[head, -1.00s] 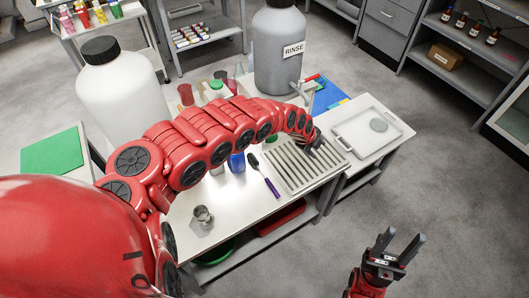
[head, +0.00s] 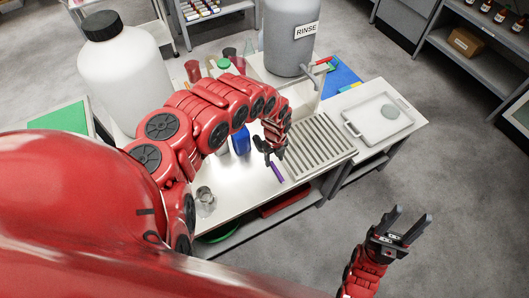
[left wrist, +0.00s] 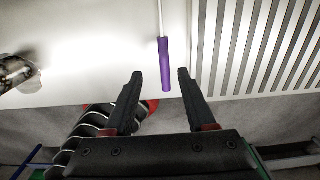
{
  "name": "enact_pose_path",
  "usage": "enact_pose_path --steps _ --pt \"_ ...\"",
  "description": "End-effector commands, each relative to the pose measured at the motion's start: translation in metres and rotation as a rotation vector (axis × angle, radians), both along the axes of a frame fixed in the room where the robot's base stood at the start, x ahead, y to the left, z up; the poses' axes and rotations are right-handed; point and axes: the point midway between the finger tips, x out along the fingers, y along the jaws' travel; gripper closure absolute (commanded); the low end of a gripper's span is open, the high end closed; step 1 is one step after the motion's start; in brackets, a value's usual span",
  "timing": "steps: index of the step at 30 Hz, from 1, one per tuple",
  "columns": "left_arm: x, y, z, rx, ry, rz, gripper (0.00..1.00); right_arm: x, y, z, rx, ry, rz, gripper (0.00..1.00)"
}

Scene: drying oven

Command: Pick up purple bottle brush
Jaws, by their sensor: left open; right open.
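The purple bottle brush (head: 276,172) lies on the white bench, left of the slatted rack; in the head view my left gripper (head: 268,152) hides its upper part. In the left wrist view its purple handle (left wrist: 165,65) and thin metal shaft show, and the handle's end lies just beyond and between the fingertips. My left gripper (left wrist: 158,75) is open and empty, above the bench. My right gripper (head: 404,232) is open and empty, over the floor at the lower right, away from the bench.
The slatted rack (head: 318,148) lies right of the brush. A metal beaker (head: 205,198) stands on the bench to the left. A blue bottle (head: 241,141) stands behind my left gripper. The large RINSE container (head: 290,40) and a white jug (head: 122,75) stand further back.

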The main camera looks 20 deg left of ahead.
Motion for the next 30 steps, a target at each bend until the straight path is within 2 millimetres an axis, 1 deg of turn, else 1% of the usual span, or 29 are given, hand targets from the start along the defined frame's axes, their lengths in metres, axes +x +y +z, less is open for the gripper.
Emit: enact_pose_path --steps 1,3,7,11,18,24,30 --pt "-0.001 -0.001 -0.005 -0.003 0.001 0.002 0.44 0.000 0.000 0.001 0.000 0.000 0.000 0.50" --pt "0.000 0.000 -0.010 0.001 0.001 0.002 0.44 0.000 0.000 0.001 0.000 0.000 0.000 0.50" --pt "0.000 0.001 -0.014 0.002 0.001 0.002 0.44 0.000 0.000 0.001 0.000 0.000 0.000 0.50" --pt "0.001 -0.003 -0.021 -0.003 0.000 0.001 0.44 0.000 0.000 0.005 0.000 0.000 0.000 0.50" --pt "0.004 -0.005 -0.042 0.000 0.001 0.002 0.44 0.000 0.000 0.014 0.000 0.000 0.000 0.50" --pt "0.006 -0.006 -0.058 -0.002 -0.001 0.002 0.44 0.000 0.000 0.014 0.000 0.000 0.000 0.50" --pt "0.007 -0.004 -0.064 0.003 -0.003 0.002 0.44 0.000 0.000 0.014 0.000 0.000 0.000 0.50"
